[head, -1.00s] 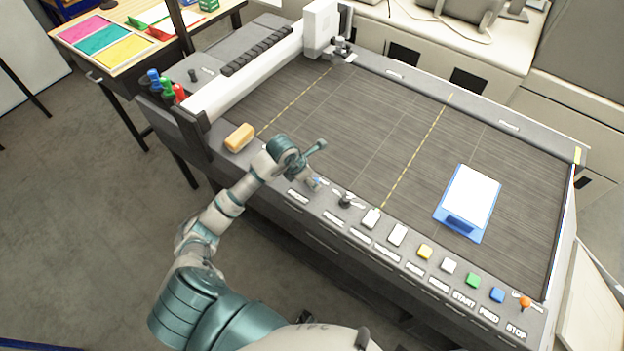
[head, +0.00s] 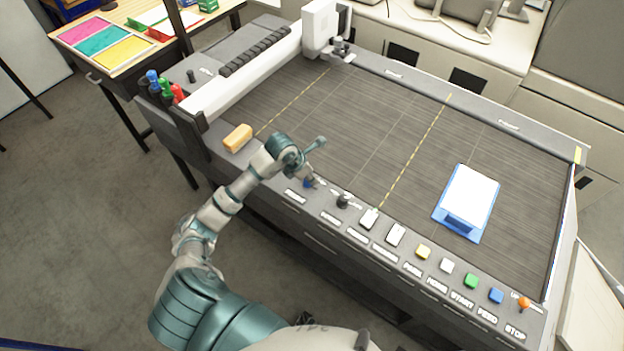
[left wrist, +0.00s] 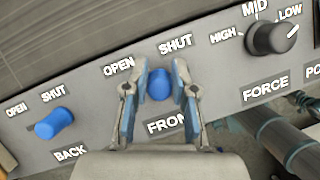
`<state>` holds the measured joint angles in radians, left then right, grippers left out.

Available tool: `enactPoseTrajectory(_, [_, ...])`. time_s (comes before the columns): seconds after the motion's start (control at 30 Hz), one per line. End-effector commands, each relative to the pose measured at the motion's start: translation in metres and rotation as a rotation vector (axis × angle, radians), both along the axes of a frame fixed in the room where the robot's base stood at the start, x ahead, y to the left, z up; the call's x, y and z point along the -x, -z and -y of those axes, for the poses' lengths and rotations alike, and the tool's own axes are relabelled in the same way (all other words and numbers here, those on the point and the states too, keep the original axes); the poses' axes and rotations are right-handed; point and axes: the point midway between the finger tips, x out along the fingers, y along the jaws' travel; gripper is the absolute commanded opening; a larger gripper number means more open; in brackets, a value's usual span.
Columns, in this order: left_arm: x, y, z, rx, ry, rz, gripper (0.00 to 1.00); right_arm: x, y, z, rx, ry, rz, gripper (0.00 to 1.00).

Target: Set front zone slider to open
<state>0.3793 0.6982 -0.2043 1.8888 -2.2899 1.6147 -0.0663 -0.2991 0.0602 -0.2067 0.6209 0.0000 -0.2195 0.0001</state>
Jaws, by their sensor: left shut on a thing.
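The front zone slider has a blue knob (left wrist: 159,85) above the FRONT label, which is partly covered by my gripper. OPEN is printed to its upper left and SHUT to its upper right. The knob appears between the two words; its exact stop is hard to tell. My left gripper (left wrist: 160,92) is shut on this knob, one finger on each side. In the head view the left gripper (head: 309,182) is at the panel's left part, beside the FORCE dial. My right gripper is not in view.
The BACK slider's blue knob (left wrist: 53,126) is left of my gripper. The black FORCE dial (left wrist: 270,38) is at the right, also in the head view (head: 342,201). A yellow-orange block (head: 238,138) lies on the machine edge. A blue clipboard (head: 463,223) lies on the bed.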

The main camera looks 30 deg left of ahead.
Motion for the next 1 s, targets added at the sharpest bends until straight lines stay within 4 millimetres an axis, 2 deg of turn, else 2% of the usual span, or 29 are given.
enactPoseTrajectory(0.03, [0.009,0.018,-0.012,-0.015,0.000,-0.047,0.00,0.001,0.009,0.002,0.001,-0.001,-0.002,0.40])
enactPoseTrajectory(0.23, [0.006,0.019,-0.046,-0.010,-0.001,-0.050,0.00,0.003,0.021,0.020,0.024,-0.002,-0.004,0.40])
enactPoseTrajectory(0.4, [0.006,0.017,-0.052,-0.005,0.001,-0.047,0.00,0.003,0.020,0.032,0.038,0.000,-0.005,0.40])
enactPoseTrajectory(0.57, [0.006,0.017,-0.054,-0.004,0.000,-0.046,0.00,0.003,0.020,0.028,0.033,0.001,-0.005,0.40])
enactPoseTrajectory(0.6, [0.006,0.017,-0.054,-0.005,0.000,-0.047,0.34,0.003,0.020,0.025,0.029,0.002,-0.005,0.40])
enactPoseTrajectory(0.7, [0.005,0.015,-0.054,-0.006,-0.001,-0.042,0.55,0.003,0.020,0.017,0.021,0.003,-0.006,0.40])
enactPoseTrajectory(0.9, [0.002,0.012,-0.050,-0.007,0.000,-0.034,0.55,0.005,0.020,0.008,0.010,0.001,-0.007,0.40])
enactPoseTrajectory(1.0, [0.002,0.009,-0.049,-0.009,0.000,-0.032,0.55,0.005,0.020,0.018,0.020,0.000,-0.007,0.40])
